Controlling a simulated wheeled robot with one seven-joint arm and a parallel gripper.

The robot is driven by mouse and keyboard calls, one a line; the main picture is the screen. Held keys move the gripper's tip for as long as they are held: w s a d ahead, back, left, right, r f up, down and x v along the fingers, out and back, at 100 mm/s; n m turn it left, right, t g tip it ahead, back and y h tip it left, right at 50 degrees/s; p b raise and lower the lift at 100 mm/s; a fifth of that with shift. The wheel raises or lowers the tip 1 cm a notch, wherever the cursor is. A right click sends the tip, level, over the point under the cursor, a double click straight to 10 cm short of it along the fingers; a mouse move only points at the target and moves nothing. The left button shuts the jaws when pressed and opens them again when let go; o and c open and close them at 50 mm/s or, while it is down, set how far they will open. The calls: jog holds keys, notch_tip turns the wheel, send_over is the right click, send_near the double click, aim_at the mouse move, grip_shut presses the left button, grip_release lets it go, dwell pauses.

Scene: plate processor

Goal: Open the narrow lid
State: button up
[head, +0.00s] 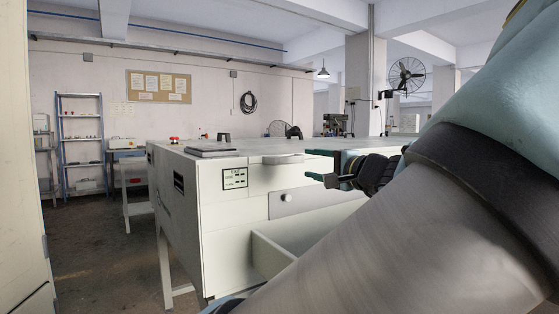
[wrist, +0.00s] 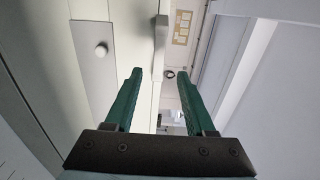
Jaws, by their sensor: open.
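The plate processor (head: 222,208) is a long white machine in the head view. A pale curved handle (head: 284,159) sticks out at the top front edge; the lid it belongs to is seen too edge-on to make out its outline. My gripper (head: 312,165) is open and empty, in front of the machine just right of this handle, fingers pointing left. In the wrist view the handle (wrist: 161,45) lies ahead of the open gripper (wrist: 158,74), roughly in line with the gap between its green fingers. The gripper looks apart from the handle.
An open trough (head: 280,250) juts out lower down. A dark flat cover (head: 211,152) and red buttons (head: 174,140) are on top at the left. Floor at the left is free.

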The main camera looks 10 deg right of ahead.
aim_at(291, 161)
jog(key=x, duration=1)
jog(key=shift+a+f, duration=0.1)
jog(key=shift+c, duration=0.2)
jog(key=shift+s, duration=0.1)
grip_shut()
dwell(0.8)
